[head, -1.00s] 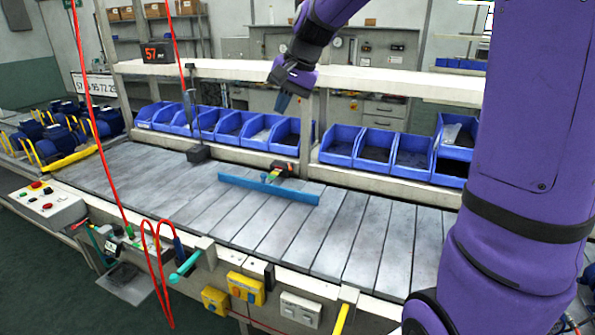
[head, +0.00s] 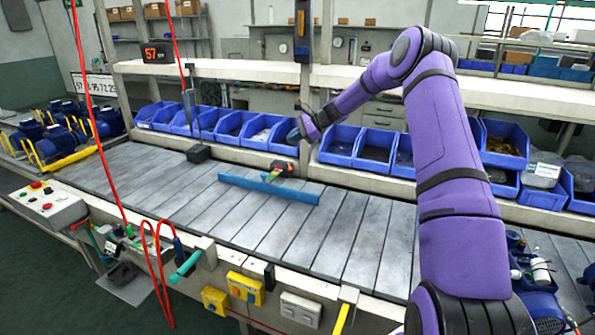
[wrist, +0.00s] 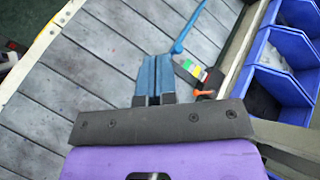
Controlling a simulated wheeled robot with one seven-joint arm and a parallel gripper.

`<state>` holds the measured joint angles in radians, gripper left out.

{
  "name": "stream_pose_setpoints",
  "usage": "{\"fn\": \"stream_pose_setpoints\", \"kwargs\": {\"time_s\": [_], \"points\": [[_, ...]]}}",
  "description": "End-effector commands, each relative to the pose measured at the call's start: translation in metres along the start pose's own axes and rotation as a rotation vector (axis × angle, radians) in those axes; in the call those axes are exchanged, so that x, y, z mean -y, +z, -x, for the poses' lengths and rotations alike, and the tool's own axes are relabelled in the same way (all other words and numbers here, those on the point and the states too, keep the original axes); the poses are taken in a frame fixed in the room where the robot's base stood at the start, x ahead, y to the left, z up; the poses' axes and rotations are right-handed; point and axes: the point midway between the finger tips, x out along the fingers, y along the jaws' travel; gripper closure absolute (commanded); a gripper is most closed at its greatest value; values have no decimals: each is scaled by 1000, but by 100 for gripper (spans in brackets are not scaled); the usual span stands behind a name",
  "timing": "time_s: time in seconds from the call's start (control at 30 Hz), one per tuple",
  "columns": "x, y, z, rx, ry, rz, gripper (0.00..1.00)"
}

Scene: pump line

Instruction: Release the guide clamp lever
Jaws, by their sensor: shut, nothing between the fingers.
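The blue guide rail (head: 268,189) lies across the slatted conveyor, and in the wrist view it runs up from the clamp (wrist: 180,40). A small orange lever (wrist: 203,93) sticks out beside the block there, low and pointing left.
Blue bins (head: 340,143) line the shelf behind the conveyor, close to my gripper. A dark post on a block (head: 198,153) stands left of the rail. Red cords (head: 97,110) hang at the left. The conveyor slats (head: 345,225) in front are clear.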

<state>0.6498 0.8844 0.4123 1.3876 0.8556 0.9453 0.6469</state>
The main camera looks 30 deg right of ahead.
Motion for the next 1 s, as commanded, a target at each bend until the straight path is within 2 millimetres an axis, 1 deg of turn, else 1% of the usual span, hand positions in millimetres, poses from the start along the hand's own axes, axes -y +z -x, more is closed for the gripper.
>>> {"fn": "stream_pose_setpoints", "kwargs": {"time_s": [0.03,0.17,0.2,0.27,0.3,0.37,0.4,0.5,0.53,0.6,0.73,0.87,1.0], "points": [[1,-25,-2,22,-30,-56,100],[6,-78,-4,81,-113,-192,100],[7,-94,-4,99,-138,-233,100],[6,-120,-4,128,-179,-297,100],[5,-138,-4,147,-206,-339,100],[3,-163,-3,175,-247,-402,100],[1,-180,-2,193,-274,-442,100],[-5,-216,1,233,-335,-529,100],[-8,-226,2,245,-350,-553,100],[-12,-243,4,265,-380,-595,100],[-16,-263,7,288,-415,-642,100],[-16,-267,4,294,-424,-655,100],[-9,-264,-11,294,-422,-653,100]]}}
